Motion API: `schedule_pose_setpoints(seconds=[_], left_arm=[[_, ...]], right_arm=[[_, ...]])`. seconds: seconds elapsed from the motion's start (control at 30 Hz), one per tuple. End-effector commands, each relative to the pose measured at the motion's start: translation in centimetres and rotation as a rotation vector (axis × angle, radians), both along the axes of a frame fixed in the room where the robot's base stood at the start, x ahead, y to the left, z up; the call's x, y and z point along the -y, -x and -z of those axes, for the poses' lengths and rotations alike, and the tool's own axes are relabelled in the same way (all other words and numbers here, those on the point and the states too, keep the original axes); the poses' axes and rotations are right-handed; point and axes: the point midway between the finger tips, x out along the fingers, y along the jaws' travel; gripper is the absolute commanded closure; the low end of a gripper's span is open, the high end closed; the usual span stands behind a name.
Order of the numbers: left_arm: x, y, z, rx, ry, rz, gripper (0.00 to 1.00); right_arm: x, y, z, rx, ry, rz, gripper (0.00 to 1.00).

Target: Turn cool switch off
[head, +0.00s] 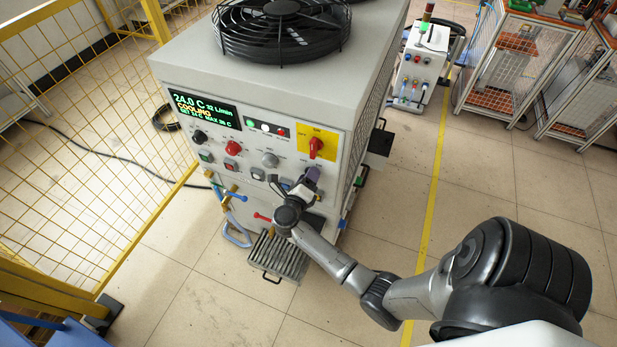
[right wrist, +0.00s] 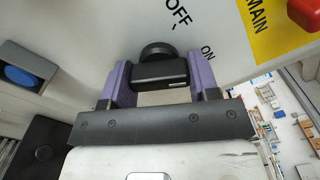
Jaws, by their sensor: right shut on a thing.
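The cool switch is a black knob (right wrist: 160,68) on the pale front panel, with OFF and ON printed beside it in the right wrist view. My right gripper (right wrist: 160,82) is shut on this knob, with one purple finger on each side. In the head view my right gripper (head: 308,181) is at the lower right of the panel of the chiller cabinet (head: 250,190) and hides the knob. The display (head: 203,110) on the cabinet is lit and reads COOLING. My left gripper is not in view.
A red main switch (head: 316,147) on a yellow plate sits above my right gripper. Knobs and buttons, including a red knob (head: 233,148), are to its left. A fan (head: 283,30) tops the cabinet. A yellow mesh fence (head: 90,120) stands at left.

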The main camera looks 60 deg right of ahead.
Motion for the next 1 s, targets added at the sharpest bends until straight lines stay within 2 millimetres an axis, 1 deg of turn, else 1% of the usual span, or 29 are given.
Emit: schedule_pose_setpoints(seconds=[0.03, 0.13, 0.27, 0.43, 0.57, 0.8, 1.0], left_arm=[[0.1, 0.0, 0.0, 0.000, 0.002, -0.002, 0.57], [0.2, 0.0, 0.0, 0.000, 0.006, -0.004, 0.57], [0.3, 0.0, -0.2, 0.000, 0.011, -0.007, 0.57], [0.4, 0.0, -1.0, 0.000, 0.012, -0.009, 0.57], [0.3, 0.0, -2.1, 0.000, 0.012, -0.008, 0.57], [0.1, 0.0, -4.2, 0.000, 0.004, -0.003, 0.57], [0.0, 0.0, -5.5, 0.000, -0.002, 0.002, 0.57]], right_arm=[[0.0, 0.0, 0.0, 0.000, 0.000, 0.000, 0.59], [0.0, 0.0, 0.0, 0.000, 0.000, 0.000, 0.68], [0.0, 0.0, -0.1, -0.007, 0.001, 0.000, 0.68], [-0.1, 0.0, -0.2, -0.059, 0.004, -0.001, 0.68], [-0.1, 0.0, -0.4, -0.140, 0.013, 0.000, 0.68], [-0.1, 0.0, -0.4, -0.332, 0.036, 0.000, 0.68], [-0.1, 0.0, -0.4, -0.477, 0.054, -0.001, 0.68]])
